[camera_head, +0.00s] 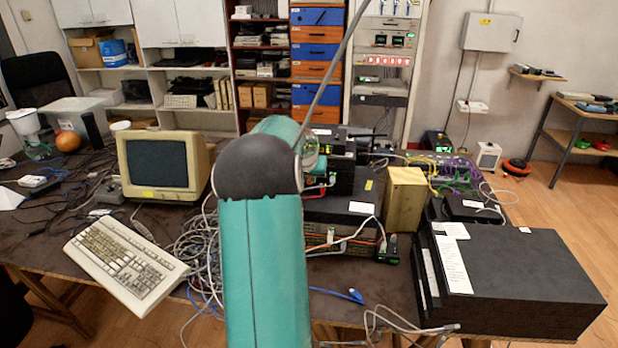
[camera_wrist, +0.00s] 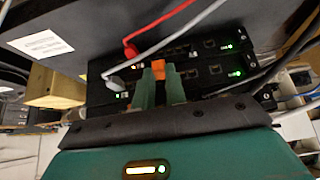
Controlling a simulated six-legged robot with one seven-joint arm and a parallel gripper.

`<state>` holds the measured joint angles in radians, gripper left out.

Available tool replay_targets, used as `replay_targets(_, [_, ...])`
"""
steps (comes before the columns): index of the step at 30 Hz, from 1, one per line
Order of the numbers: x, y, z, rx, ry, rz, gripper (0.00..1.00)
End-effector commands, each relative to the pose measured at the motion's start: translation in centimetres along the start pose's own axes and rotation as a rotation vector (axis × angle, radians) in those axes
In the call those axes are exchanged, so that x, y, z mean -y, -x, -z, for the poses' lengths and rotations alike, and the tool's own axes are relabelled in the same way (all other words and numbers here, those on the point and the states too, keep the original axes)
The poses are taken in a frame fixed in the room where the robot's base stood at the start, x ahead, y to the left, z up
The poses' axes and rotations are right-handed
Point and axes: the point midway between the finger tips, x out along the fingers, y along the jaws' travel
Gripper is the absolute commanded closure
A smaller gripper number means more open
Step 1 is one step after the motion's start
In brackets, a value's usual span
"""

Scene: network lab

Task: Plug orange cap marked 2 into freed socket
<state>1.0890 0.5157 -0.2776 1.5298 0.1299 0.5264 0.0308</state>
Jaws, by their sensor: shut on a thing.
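In the wrist view my gripper (camera_wrist: 161,82) has its two green fingers around a small orange cap (camera_wrist: 158,68). The cap sits at the fingertips, right in front of the black network unit (camera_wrist: 215,72) with its rows of sockets. I cannot tell whether the cap is in a socket or just before it, and no number on it is legible. An empty-looking socket (camera_wrist: 215,70) shows to the right of the fingers.
A grey plug (camera_wrist: 115,83) with its cable is left of the fingers, and a red cable plug (camera_wrist: 131,50) is above it. Black cables hang at the right. In the head view a cream box (camera_head: 404,200) and stacked black cases (camera_head: 520,280) stand right of my arm.

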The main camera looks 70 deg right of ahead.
Motion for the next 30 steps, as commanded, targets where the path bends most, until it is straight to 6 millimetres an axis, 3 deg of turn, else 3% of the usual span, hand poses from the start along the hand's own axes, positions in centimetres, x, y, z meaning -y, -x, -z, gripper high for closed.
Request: replay_targets(30, [-0.02,-0.51,0.74,0.000,0.000,0.000,1.00])
